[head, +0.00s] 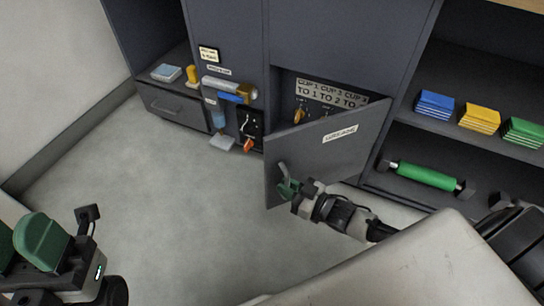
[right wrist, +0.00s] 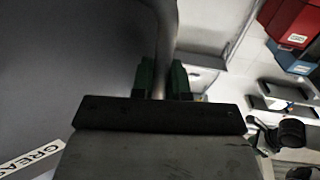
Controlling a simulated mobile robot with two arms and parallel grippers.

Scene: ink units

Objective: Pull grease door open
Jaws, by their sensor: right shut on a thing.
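The grey grease door (head: 335,135) stands partly open in the head view, swung out from the cabinet, with its label facing me. In the right wrist view, the door (right wrist: 60,70) fills the left side. My right gripper (head: 289,188) is at the door's free edge, shut on the door handle (head: 283,172). In the right wrist view, the green fingers of this gripper (right wrist: 162,80) are on both sides of the grey handle bar (right wrist: 164,40). My left gripper (head: 25,243) is at the lower left, away from the door; its jaw gap is unclear.
Behind the door, a labelled panel (head: 331,93) with an orange knob (head: 299,116) shows. Left of it are a valve recess (head: 249,127) and a drawer (head: 172,104). Right shelves hold ink stacks (head: 480,118) and a green roller (head: 427,176). Floor (head: 160,190) left of the door is clear.

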